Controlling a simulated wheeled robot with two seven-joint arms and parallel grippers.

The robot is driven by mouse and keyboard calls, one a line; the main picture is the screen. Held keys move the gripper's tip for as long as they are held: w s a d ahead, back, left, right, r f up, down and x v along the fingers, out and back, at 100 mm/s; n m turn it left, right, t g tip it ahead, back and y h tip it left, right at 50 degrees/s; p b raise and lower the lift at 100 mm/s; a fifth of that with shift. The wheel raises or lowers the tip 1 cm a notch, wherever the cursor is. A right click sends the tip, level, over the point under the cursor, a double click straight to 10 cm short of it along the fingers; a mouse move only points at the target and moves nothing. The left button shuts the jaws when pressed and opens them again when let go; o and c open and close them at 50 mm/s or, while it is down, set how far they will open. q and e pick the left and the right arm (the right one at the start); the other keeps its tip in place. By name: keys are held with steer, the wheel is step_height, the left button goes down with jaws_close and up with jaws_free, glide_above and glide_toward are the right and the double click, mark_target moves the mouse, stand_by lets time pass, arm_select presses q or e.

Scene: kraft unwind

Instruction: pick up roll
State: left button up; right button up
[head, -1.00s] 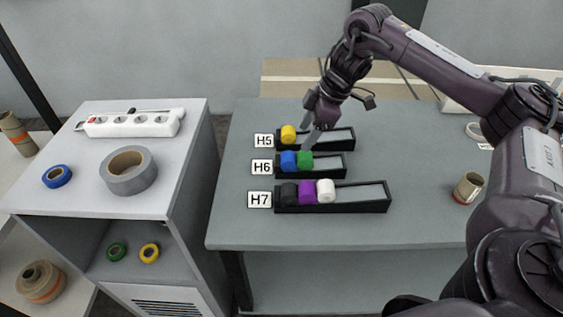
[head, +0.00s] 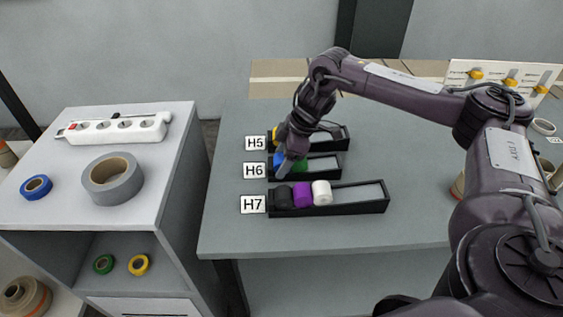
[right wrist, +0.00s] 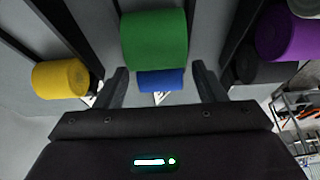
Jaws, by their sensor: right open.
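My right gripper (head: 284,167) is open and empty over the H6 tray (head: 328,168), at its blue and green rolls. In the right wrist view the green roll (right wrist: 154,40) and the blue roll (right wrist: 161,80) lie in line with the gap between the two fingers. The blue roll (head: 279,160) and green roll (head: 301,166) are partly hidden by the gripper in the head view. A yellow roll (head: 275,137) in the H5 tray is partly covered by my arm. The H7 tray (head: 360,203) holds a black roll (head: 283,197), a purple roll (head: 302,194) and a white roll (head: 321,192).
A side cabinet (head: 130,205) at left carries a grey tape roll (head: 97,182), a blue tape roll (head: 36,187) and a white power strip (head: 117,129). Green and yellow tapes (head: 139,265) lie on its shelf. The table front (head: 320,235) is clear.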

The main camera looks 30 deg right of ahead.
steer(key=shift+c, duration=0.3)
steer(key=c, duration=1)
